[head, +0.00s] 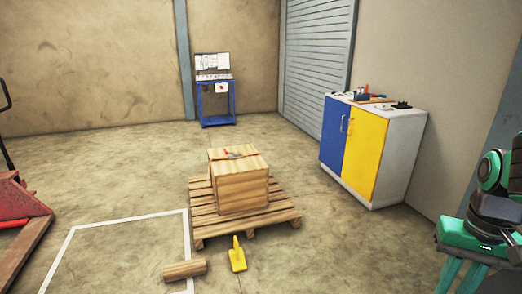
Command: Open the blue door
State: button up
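The blue door (333,140) is the left front door of a white cabinet (402,160) against the right wall. It looks closed, flush beside the yellow door (364,155). A light upright handle (342,123) sits near the blue door's right edge, close to the yellow door. My gripper is not in view, so nothing shows of what it holds.
A wooden crate (240,190) on a pallet (213,228) stands mid-floor, left of the cabinet. A yellow object (237,257) and wooden block (184,269) lie nearer. Green machinery (475,240) is at right. The floor directly before the cabinet is clear.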

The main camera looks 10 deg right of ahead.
aim_at(337, 113)
jog(key=i, duration=2.95)
jog(key=z, duration=1.85)
jog(key=i, duration=0.9)
jog(key=u, duration=1.05)
